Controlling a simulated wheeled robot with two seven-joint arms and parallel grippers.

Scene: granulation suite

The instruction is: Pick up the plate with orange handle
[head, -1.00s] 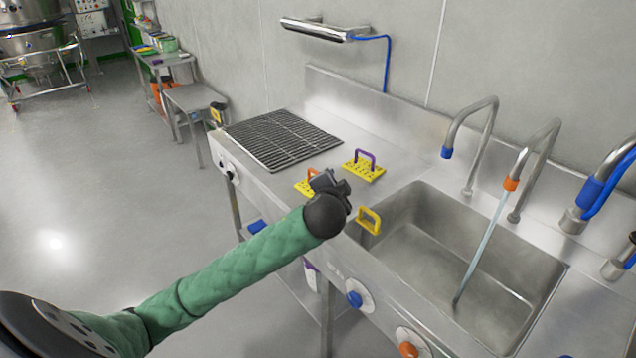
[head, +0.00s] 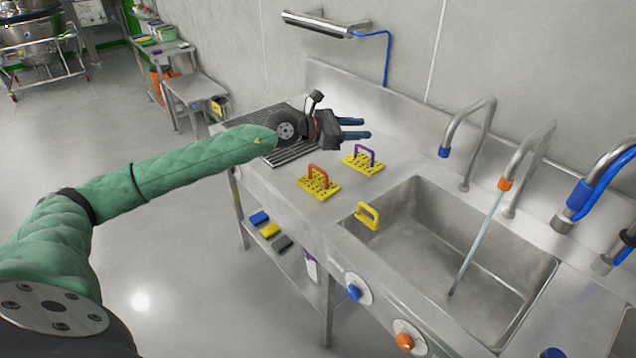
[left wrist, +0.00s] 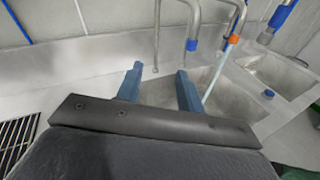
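The yellow perforated plate with the orange handle (head: 318,182) lies flat on the steel counter, left of the sink, with its handle upright. A similar yellow plate with a purple handle (head: 363,159) lies just behind it to the right. My left gripper (head: 368,128) is above the counter beyond both plates, with its blue fingers pointing right. In the left wrist view its two fingers (left wrist: 158,88) are spread apart with nothing between them. Neither plate shows in the left wrist view. My right gripper is not in view.
A black grate (head: 290,152) lies on the counter under my left wrist. A lower shelf holds blue, yellow and dark items (head: 270,230).

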